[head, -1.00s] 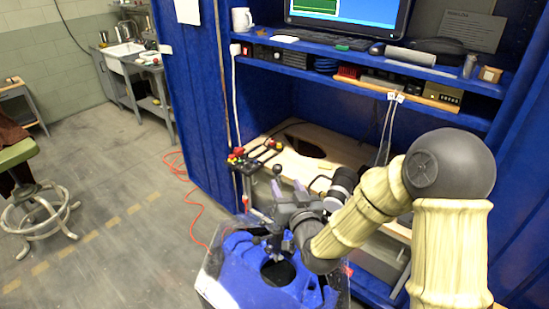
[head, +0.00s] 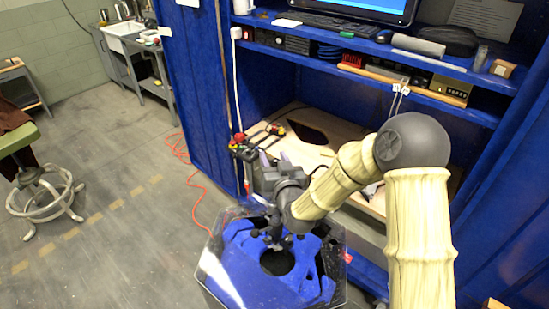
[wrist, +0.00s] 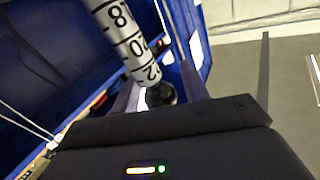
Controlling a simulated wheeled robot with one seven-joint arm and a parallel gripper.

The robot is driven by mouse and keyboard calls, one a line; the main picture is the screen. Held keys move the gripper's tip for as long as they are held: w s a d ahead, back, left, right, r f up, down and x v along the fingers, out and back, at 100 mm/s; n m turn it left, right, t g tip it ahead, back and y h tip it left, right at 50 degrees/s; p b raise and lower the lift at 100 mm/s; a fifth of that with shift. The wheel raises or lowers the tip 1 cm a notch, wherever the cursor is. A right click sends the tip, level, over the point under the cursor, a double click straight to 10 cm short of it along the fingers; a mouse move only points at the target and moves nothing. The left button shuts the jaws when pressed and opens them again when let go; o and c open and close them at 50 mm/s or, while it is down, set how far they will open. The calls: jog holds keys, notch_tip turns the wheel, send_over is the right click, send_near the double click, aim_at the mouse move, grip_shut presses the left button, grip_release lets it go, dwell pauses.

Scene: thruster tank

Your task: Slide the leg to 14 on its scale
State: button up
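The leg is a white tube with a black scale (wrist: 128,38), seen near in the wrist view. My gripper (wrist: 158,98) has a finger on either side of this piece. The fingers stand apart, and a bright gap shows by the left one. In the head view my gripper (head: 274,158) is above the far rim of the clear tank (head: 212,268). There the leg and its scale cannot be made out.
A blue body (head: 240,285) with a round dark opening (head: 277,262) fills the tank. Behind stands a blue cabinet with a shelf (head: 380,58) holding instruments, and a wooden lower surface (head: 345,150). An orange cable (head: 205,195) lies on the floor.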

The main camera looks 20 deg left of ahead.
aim_at(274, 194)
grip_shut()
notch_tip(274, 194, down, 14)
jog(key=b, duration=1.4)
jog(key=shift+f+b, duration=0.1)
jog(key=shift+b, duration=0.25)
jog(key=shift+o, duration=1.1)
grip_release()
jog(key=shift+s+d, duration=0.1)
